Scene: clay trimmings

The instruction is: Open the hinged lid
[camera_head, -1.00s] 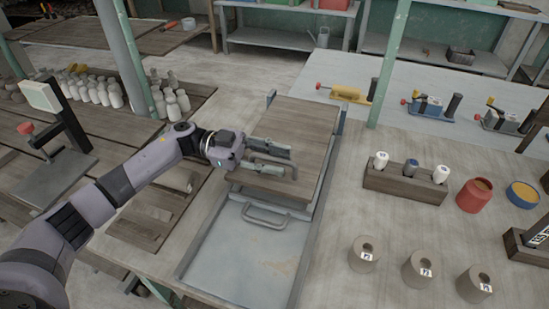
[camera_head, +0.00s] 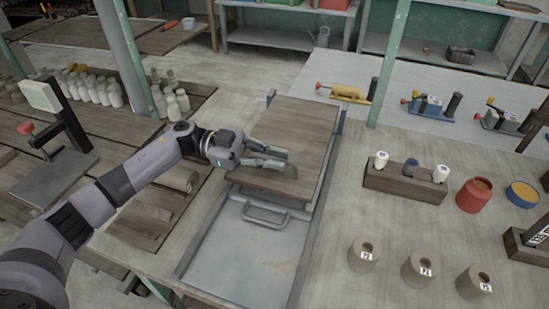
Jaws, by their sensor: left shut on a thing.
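The wooden lid (camera_head: 301,128) lies flat over the far part of a long blue-grey metal box or tray (camera_head: 240,248). A grey bar handle (camera_head: 265,214) stands on the metal just in front of the lid's near edge. My left gripper (camera_head: 288,163) reaches in from the left, low over the near half of the lid. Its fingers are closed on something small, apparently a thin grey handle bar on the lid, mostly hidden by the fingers. The lid looks down, with no clear gap beneath it. My right gripper is out of view.
A green post (camera_head: 389,65) rises behind. White bottles (camera_head: 100,92) stand left. The space above the lid is clear.

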